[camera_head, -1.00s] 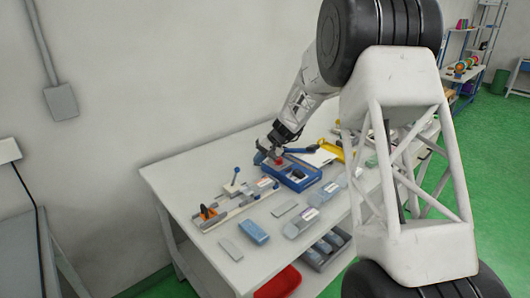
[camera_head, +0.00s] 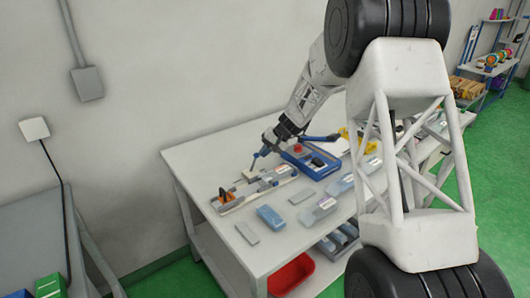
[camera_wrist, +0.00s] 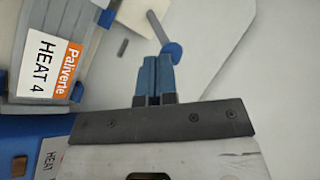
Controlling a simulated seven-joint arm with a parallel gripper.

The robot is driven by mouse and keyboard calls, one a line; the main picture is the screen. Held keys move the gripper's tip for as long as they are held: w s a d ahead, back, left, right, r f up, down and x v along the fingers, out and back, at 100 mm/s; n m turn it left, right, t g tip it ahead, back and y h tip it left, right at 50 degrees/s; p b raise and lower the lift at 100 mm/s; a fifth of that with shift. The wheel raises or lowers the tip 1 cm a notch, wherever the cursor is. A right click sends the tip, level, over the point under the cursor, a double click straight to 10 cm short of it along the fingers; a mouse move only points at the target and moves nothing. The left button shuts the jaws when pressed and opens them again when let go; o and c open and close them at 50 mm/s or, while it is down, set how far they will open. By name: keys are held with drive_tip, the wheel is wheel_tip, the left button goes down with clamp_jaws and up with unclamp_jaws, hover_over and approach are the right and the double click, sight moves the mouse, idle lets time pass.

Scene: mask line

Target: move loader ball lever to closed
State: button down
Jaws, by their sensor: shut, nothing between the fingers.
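The loader ball lever, a grey rod with a round blue ball (camera_wrist: 173,51), shows in the wrist view just beyond my fingertips. In the head view its pale base (camera_head: 249,175) sits near the back of the bench, and the ball is hard to separate from my fingers. My gripper (camera_wrist: 155,62) has its blue fingers shut together with nothing between them. In the head view my gripper (camera_head: 257,156) is right above the lever's base. The fingertips are very close to the ball; I cannot tell whether they touch.
A blue machine (camera_head: 311,160) with a red knob stands right of the lever. An orange clamp (camera_head: 224,196) is to its left. A blue block (camera_head: 270,216) and a grey plate (camera_head: 247,233) lie in front. A "HEAT 4" label (camera_wrist: 48,62) shows at the wrist view's left.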

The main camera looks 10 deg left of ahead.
drive_tip(key=shift+s+a+r, duration=0.15)
drive_tip(key=shift+s+a+r+t+h, duration=0.35)
drive_tip(key=shift+s+a+t+h, duration=0.15)
drive_tip(key=shift+t+h, duration=0.25)
drive_tip(key=shift+s+a+r+n+t+h, duration=0.15)
drive_tip(key=shift+s+a+n+t+h, duration=0.1)
drive_tip(key=shift+s+a+t+h, duration=0.3)
drive_tip(key=shift+s+a+r+n+t+h, duration=0.15)
drive_tip(key=shift+s+a+n+t+h, duration=0.2)
drive_tip(key=shift+h, duration=0.25)
drive_tip(key=shift+s+a+t, duration=0.25)
drive_tip(key=shift+s+a, duration=0.05)
drive_tip(key=shift+s, duration=0.05)
drive_tip(key=shift+s+a, duration=0.5)
drive_tip(key=shift+h, duration=0.3)
drive_tip(key=shift+r, duration=0.2)
drive_tip(key=shift+r, duration=0.6)
